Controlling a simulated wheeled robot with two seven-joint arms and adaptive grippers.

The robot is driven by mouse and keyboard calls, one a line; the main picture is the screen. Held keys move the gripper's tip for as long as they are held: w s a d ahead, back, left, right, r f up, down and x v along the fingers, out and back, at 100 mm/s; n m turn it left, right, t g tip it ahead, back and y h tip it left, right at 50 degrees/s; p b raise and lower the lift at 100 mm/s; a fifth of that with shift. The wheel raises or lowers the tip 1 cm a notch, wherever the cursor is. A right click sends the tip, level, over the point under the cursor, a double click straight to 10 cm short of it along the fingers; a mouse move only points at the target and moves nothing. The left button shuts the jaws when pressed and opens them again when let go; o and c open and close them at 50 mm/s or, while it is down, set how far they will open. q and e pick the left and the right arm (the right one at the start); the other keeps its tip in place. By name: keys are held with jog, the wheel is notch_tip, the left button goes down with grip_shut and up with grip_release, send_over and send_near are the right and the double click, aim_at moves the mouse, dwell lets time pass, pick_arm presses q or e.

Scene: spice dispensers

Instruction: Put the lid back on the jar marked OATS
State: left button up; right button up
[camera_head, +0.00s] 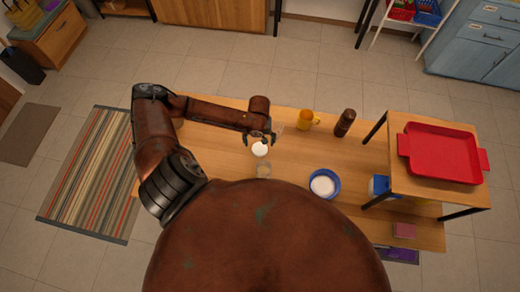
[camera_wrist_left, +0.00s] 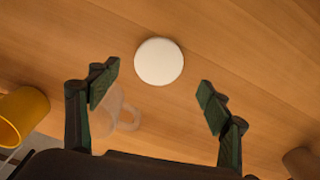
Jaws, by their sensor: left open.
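A round white lid (camera_head: 260,149) lies on the wooden table, and it also shows in the left wrist view (camera_wrist_left: 158,62). My left gripper (camera_head: 262,138) is above the table close to the lid. In the left wrist view my left gripper (camera_wrist_left: 158,78) has its fingers spread apart, with the lid just beyond the fingertips, between their lines and untouched. A clear jar (camera_head: 263,170) stands nearer to my body than the lid. No OATS marking is readable on it. My right gripper is not in view.
A yellow mug (camera_head: 306,121), a brown shaker (camera_head: 345,122) and a blue bowl (camera_head: 325,195) with white contents stand to the right. A clear glass mug (camera_wrist_left: 128,118) is beside one finger. A raised shelf carries a red tray (camera_head: 440,152). The table's left part looks clear.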

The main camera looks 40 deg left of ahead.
aim_at(260, 148)
pick_arm(q)
notch_tip(260, 148, down, 5)
jog(key=shift+w+f, duration=0.1)
dwell(0.4)
jog(key=shift+c, duration=0.5)
jog(key=c, duration=1)
